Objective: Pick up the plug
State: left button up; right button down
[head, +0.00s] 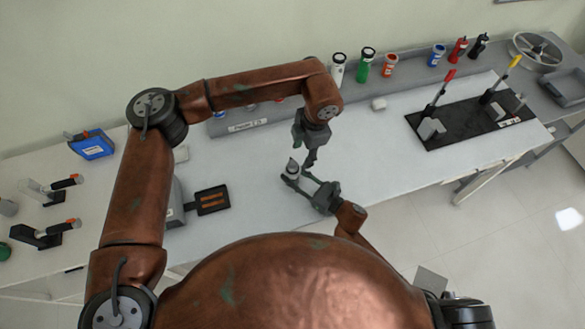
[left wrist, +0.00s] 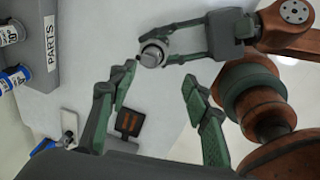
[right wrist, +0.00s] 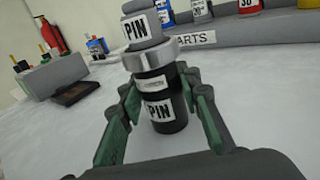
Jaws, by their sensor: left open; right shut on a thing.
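A stacked cylindrical part (right wrist: 157,85) has a grey top, a bright metal collar and a black lower body, with PIN labels on top and body. No label says plug, so I cannot tell which piece that is. It also shows in the head view (head: 292,169) and, from above, in the left wrist view (left wrist: 152,54). My right gripper (head: 297,180) is shut on the black body, one finger on each side, holding it upright. My left gripper (head: 311,161) is open and empty, pointing down just beside and above the part. Its two fingers are apart in the left wrist view (left wrist: 152,88).
A grey PARTS rack (head: 250,122) stands behind, partly hidden by my left arm. Several bottles and cans (head: 366,64) line the back. A black board with levers (head: 470,115) is at right, a grey unit with a dark panel (head: 212,199) at left. Bare tabletop lies between.

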pick_arm(q)
jog(key=m, duration=0.3)
jog(key=m+t+y, duration=0.2)
jog(key=m, duration=0.7)
send_over(293, 165)
jog(key=s+d, duration=0.2)
notch_tip(293, 165, down, 5)
jog(key=shift+d+r, duration=0.1)
jog(key=shift+d, duration=0.05)
jog(key=x, duration=0.6)
jog(key=shift+w+r, duration=0.15)
jog(key=shift+w, duration=0.1)
jog(key=shift+c, duration=0.6)
grip_shut()
